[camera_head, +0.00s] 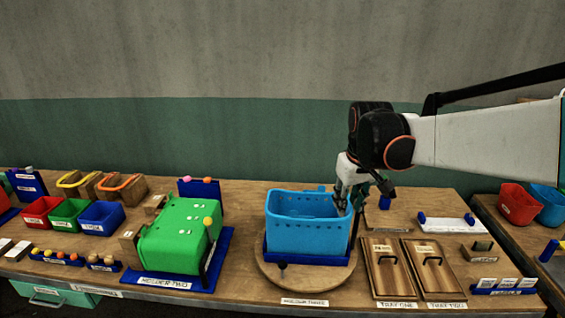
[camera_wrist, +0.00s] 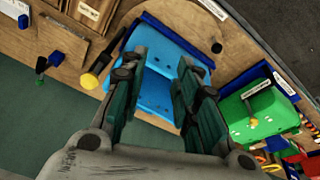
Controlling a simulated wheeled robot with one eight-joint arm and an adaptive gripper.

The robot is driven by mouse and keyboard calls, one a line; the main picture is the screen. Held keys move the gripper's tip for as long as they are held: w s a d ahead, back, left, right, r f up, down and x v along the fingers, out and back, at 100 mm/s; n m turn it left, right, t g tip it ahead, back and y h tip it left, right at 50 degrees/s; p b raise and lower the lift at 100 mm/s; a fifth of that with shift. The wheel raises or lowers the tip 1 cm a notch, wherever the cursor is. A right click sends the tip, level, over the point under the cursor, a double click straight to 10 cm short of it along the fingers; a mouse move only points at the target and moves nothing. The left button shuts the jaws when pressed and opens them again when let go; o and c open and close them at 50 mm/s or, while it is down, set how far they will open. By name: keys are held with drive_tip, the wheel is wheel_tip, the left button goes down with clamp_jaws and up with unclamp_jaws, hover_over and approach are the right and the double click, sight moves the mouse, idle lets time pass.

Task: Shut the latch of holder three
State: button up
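Holder three (camera_head: 308,218) is a light blue open bin on a dark blue base, set on a round wooden disc, with its label in front. In the wrist view its blue body (camera_wrist: 158,92) shows between and beyond my fingers. Its dark lever (camera_head: 354,238) stands at the right side, partly behind or beside my gripper. In the wrist view a lever with a yellow knob (camera_wrist: 90,81) lies left of my fingers, outside them. My gripper (camera_head: 350,205) is at the bin's right rim; the wrist view shows its fingers (camera_wrist: 163,65) apart, with nothing held. Contact cannot be told.
Green holder two (camera_head: 178,235) stands left on a blue base, with its own yellow-knobbed lever (camera_head: 208,222). Two wooden trays (camera_head: 383,272) with handles lie close at the right. A white rail (camera_head: 446,224) lies behind them. Small coloured bins (camera_head: 100,216) stand far left.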

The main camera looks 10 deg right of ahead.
drive_tip(key=w+d+r+g+p, duration=0.1)
drive_tip(key=w+d+r+p, duration=0.2)
drive_tip(key=w+d+p, duration=0.25)
drive_tip(key=g+p, duration=0.2)
drive_tip(key=p, duration=0.3)
hover_over(362, 190)
drive_tip(key=shift+f+n, duration=0.3)
drive_tip(key=shift+f, duration=0.25)
drive_tip(key=shift+w+d+f+p, duration=0.1)
drive_tip(key=shift+d+p, duration=0.15)
drive_tip(key=shift+p, duration=0.1)
drive_tip(key=shift+d+f, duration=0.15)
drive_tip(key=shift+f, duration=0.05)
wheel_tip(362, 190, down, 8)
drive_tip(key=shift+r, duration=0.25)
clamp_jaws()
